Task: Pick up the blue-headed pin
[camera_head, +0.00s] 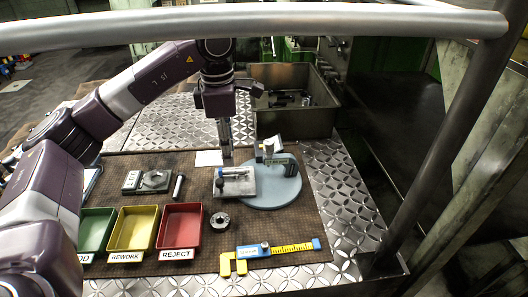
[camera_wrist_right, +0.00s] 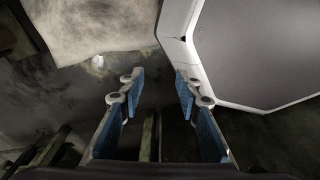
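A small pin with a bluish end (camera_head: 234,174) appears to lie across a grey metal fixture block (camera_head: 236,188); it is too small to make out clearly. My left gripper (camera_head: 226,153) points straight down just behind and above the block, apart from the pin. Its fingers are seen edge-on and look close together, so its opening is unclear. Nothing shows held in it. My right gripper (camera_wrist_right: 153,88) shows only in the right wrist view, open with blue pads and nothing between them, away from the work mat.
A round grey stand (camera_head: 272,194) with a gauge is right of the block. Green (camera_head: 97,230), yellow (camera_head: 133,229) and red (camera_head: 181,228) trays sit front left. A ring (camera_head: 220,221), a yellow-blue caliper (camera_head: 275,249), a dark bolt (camera_head: 178,187) and a metal bin (camera_head: 292,121) surround it.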

